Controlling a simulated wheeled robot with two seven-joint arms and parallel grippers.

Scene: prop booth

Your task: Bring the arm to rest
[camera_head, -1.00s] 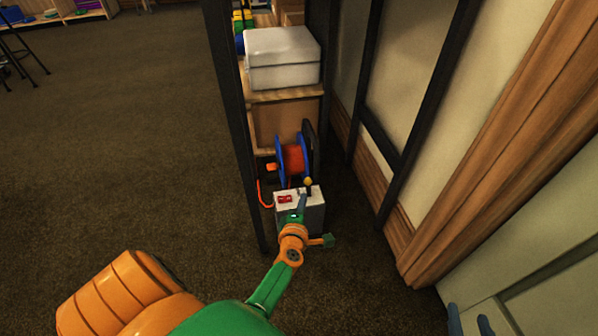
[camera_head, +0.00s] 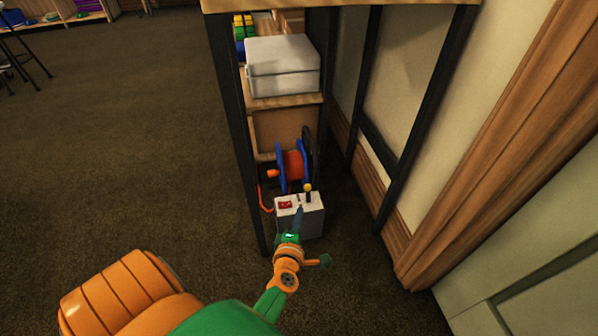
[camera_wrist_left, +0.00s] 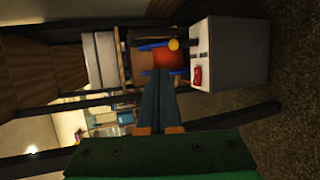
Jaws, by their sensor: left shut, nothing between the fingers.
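My left arm reaches up from the bottom of the head view, with orange and green links. My left gripper (camera_head: 299,213) has narrow blue-grey fingers that are shut with nothing between them. In the head view its tips overlap the front of a white box (camera_head: 314,221) with a red switch (camera_head: 285,205) and a yellow-knobbed lever (camera_head: 308,190). In the left wrist view the gripper (camera_wrist_left: 159,75) points toward the lever's yellow knob (camera_wrist_left: 173,44) and the box (camera_wrist_left: 235,52). I cannot tell whether the fingertips touch the box. My right gripper is not in view.
A reel with blue flanges and a red-orange drum (camera_head: 293,166) stands behind the box. A grey-white case (camera_head: 283,68) sits on a shelf above. Black table legs (camera_head: 240,150) flank the space. A wall and wood trim (camera_head: 500,150) are at the right. Open carpet (camera_head: 130,140) lies at the left.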

